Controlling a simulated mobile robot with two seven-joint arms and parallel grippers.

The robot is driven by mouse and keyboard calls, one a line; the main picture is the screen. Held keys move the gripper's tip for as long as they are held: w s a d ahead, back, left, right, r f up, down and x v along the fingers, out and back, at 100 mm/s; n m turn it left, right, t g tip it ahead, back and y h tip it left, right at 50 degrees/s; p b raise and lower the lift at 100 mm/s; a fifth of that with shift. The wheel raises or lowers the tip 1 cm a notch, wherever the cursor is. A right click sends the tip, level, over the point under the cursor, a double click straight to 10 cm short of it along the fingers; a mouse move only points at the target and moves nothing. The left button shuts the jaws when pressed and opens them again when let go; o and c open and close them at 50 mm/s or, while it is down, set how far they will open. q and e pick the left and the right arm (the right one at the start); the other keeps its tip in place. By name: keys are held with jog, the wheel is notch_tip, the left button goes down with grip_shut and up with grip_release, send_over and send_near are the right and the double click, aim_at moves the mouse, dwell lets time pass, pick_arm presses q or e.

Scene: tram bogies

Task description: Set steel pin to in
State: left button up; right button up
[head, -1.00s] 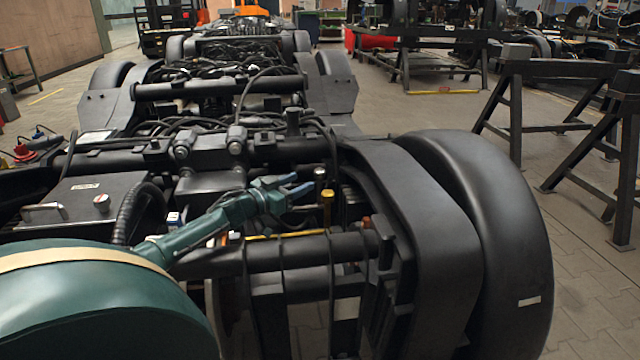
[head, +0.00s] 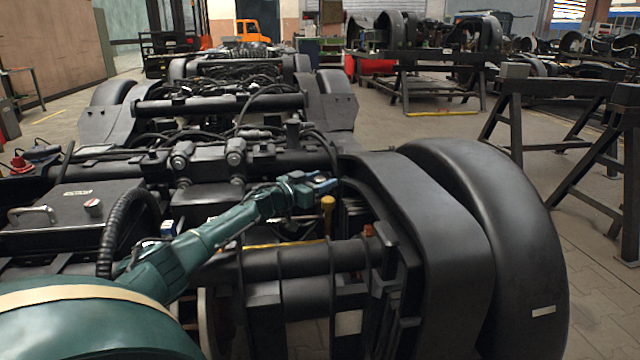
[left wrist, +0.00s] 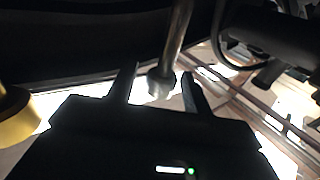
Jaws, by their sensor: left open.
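My left gripper (head: 324,183) reaches in from the left over the near end of the bogie, beside the black wheel guard. It also shows in the left wrist view (left wrist: 160,78), open, with one dark finger on each side of a grey metal rod (left wrist: 179,35), which looks like the steel pin. The rod's rounded end lies between the fingers; I cannot tell whether either finger touches it. In the head view the gripper mostly covers that spot. My right gripper is not in view.
A yellow-topped post (head: 328,204) stands just below the gripper, and a yellow part (left wrist: 14,106) shows at the left in the wrist view. The curved black guard (head: 425,230) is close on the right. Dark trestles (head: 515,110) stand beyond on open floor.

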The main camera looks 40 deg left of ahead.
pick_arm(q)
grip_shut()
dwell(0.4)
jog(key=shift+a, duration=0.1)
